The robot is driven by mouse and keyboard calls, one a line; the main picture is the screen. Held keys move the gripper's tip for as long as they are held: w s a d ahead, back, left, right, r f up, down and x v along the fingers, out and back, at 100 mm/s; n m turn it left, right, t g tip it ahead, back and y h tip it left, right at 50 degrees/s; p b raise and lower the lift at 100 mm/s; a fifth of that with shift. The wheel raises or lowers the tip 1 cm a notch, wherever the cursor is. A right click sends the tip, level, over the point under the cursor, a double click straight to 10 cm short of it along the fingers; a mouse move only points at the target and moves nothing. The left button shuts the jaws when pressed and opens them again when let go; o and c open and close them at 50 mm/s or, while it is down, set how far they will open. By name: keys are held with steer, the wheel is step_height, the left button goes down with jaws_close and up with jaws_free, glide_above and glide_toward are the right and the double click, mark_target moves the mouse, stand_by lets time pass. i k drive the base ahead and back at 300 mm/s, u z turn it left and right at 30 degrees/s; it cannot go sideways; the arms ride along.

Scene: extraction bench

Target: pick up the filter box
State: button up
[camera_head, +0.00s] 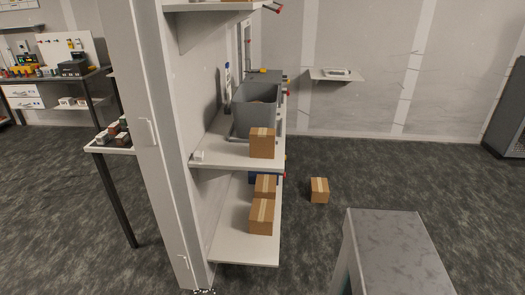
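Several brown cardboard boxes with pale tape show, and I cannot tell which one is the filter box. One box (262,145) stands on the middle shelf, in front of a grey bin. Two more, a rear box (265,186) and a front box (261,217), stand on the lower shelf, the front one partly covering the rear one. Another box (319,190) rests on the floor to the right of the shelves. My gripper is not in view.
The white shelf unit (165,150) fills the left centre. A grey bin (253,112) stands on its middle shelf (212,152). The lower shelf (228,246) has bare room at its front. A workbench stands far left. Dark carpet (460,190) is open at right.

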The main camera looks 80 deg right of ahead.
mark_target(261, 140)
steer(key=u, duration=0.05)
steer(key=k, duration=0.5)
steer(key=z, duration=0.25)
steer(key=i, duration=1.45)
steer(key=z, duration=1.25)
